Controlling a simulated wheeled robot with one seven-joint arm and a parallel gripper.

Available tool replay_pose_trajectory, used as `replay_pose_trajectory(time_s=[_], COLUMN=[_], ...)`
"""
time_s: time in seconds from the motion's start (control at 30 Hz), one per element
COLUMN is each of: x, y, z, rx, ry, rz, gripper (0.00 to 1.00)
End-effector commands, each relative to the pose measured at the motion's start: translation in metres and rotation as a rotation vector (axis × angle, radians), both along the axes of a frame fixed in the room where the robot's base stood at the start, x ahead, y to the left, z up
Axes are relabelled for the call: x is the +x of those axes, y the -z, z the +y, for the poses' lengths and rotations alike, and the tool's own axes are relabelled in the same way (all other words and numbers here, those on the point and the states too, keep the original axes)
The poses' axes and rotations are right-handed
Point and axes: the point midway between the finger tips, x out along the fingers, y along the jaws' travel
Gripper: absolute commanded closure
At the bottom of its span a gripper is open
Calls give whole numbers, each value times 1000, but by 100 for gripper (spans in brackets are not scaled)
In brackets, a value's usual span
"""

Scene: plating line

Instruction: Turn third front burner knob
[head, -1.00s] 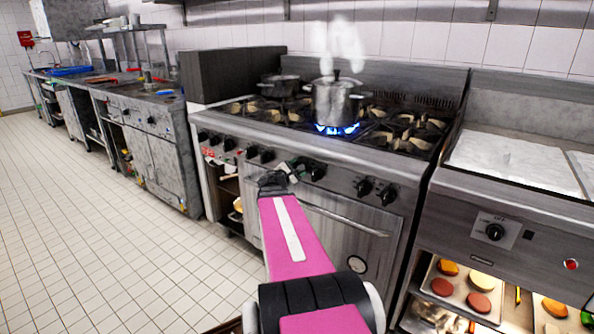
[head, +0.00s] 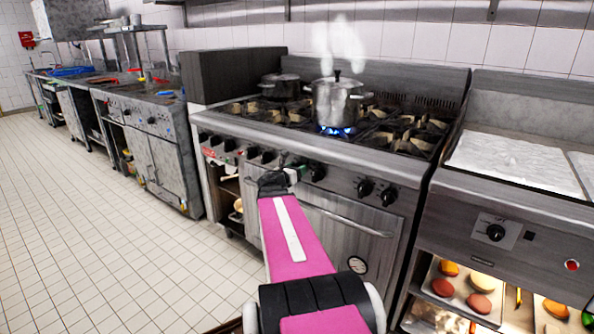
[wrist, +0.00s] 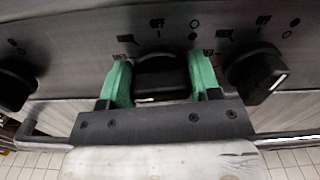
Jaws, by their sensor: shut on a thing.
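My gripper (head: 292,173) is at the front panel of the stove in the head view, seen over my pink arm. In the wrist view its green fingers (wrist: 161,84) stand on both sides of a black burner knob (wrist: 163,66) and are shut on it. The knob is mostly hidden in the head view. Another black knob (wrist: 258,73) is just right of the fingers, and one (wrist: 14,84) is farther left.
A steaming pot (head: 336,105) stands on a burner with a small blue flame (head: 337,131). A second pot (head: 280,86) is behind it to the left. The oven handle (head: 350,222) runs below the knobs. The tiled floor (head: 90,240) at left is clear.

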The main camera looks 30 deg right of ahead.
Motion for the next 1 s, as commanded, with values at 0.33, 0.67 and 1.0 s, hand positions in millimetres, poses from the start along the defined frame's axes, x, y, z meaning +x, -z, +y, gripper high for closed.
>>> replay_pose_trajectory(time_s=[0.33, 0.67, 1.0], x=[0, 1, 1], y=[1, 1, 1], z=[1, 1, 1], rx=[-85, -121, -125], ry=[0, 0, 0], rz=[215, 301, 310], gripper=[66, 66, 66])
